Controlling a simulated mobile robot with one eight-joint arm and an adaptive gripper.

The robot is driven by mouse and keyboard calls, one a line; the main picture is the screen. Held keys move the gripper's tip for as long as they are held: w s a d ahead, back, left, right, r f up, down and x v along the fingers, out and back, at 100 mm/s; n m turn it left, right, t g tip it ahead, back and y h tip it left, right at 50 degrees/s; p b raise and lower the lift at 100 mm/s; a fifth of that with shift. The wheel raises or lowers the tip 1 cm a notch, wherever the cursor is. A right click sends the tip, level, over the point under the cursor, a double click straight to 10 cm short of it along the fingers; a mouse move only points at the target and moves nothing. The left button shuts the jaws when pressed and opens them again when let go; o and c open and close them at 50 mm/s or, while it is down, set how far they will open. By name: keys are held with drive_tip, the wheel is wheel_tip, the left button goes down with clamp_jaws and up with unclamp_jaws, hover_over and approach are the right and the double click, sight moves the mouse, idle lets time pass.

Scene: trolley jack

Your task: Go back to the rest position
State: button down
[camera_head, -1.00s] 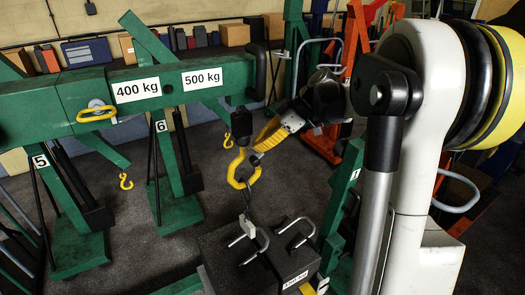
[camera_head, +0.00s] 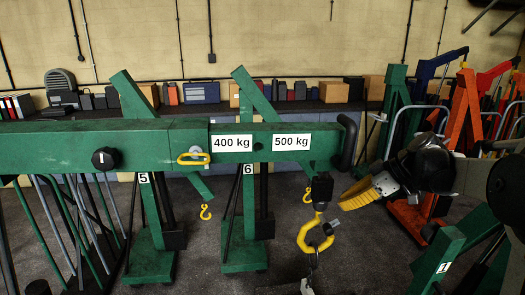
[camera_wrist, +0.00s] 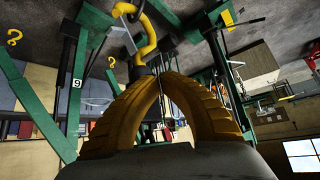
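My gripper (camera_head: 345,201) has yellow ribbed fingers and hangs just right of and above the yellow hook (camera_head: 316,238), apart from it in the head view. In the wrist view the two fingers (camera_wrist: 162,76) arch together at their tips, with nothing seen between them. The hook (camera_wrist: 147,45) shows just beyond the tips there. It hangs from the end of a green crane boom (camera_head: 190,140) marked 400 kg and 500 kg. A link runs down from the hook, and the load under it is almost wholly out of the head view.
Green crane posts (camera_head: 148,225) marked 5 and 6 stand behind the boom. A green post (camera_head: 440,255) marked 1 is near my arm at lower right. Orange and blue cranes (camera_head: 465,110) stand at the right. A shelf with boxes (camera_head: 335,92) lines the back wall.

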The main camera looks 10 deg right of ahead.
drive_tip(key=s+a+f+m+h+b, duration=0.4)
drive_tip(key=s+a+f+m+b, duration=0.2)
drive_tip(key=s+a+f+b, duration=0.65)
drive_tip(key=s+f+m+t+h+b, duration=0.1)
drive_tip(key=s+f+m+b, duration=0.1)
drive_tip(key=s+f+b, duration=0.3)
drive_tip(key=s+f+m+t+h+b, duration=0.1)
drive_tip(key=s+f+b, duration=0.5)
drive_tip(key=f, duration=0.6)
drive_tip(key=shift+s+a+f+m+h+b, duration=0.15)
drive_tip(key=shift+a+f+m+h+b, duration=0.3)
drive_tip(key=shift+m+b, duration=0.6)
drive_tip(key=shift+d+r, duration=0.1)
